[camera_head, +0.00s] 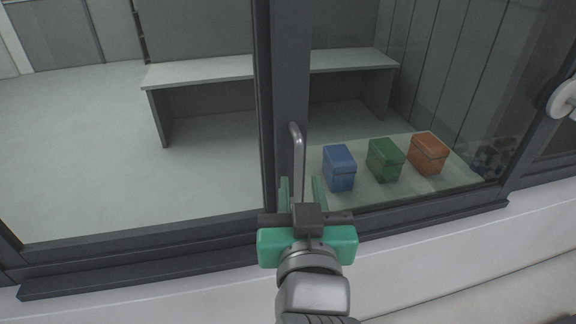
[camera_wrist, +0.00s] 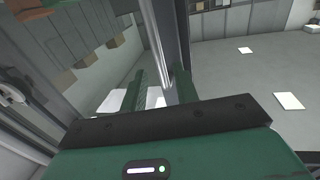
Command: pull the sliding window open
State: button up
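The sliding window has dark grey frames, and its upright frame bar (camera_head: 290,75) stands near the middle of the head view. A pale metal bar handle (camera_head: 297,150) is fixed upright on that bar. It also shows in the wrist view (camera_wrist: 153,40). My gripper (camera_head: 301,186), green with a dark palm, is at the lower part of the handle. Its two fingers (camera_wrist: 159,85) stand apart, one on each side of the handle, with visible gaps. The handle's lower end is partly hidden by my gripper in the head view.
Behind the glass at right, blue (camera_head: 339,168), green (camera_head: 385,160) and orange (camera_head: 428,153) boxes stand on a pale surface. A grey bench (camera_head: 200,70) stands farther back. A dark sill (camera_head: 130,275) runs below the window. A round white fitting (camera_head: 562,98) is at far right.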

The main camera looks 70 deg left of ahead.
aim_at(299, 171)
jog(key=p+x, duration=0.1)
jog(key=x, duration=0.4)
jog(key=shift+a, duration=0.3)
grip_shut()
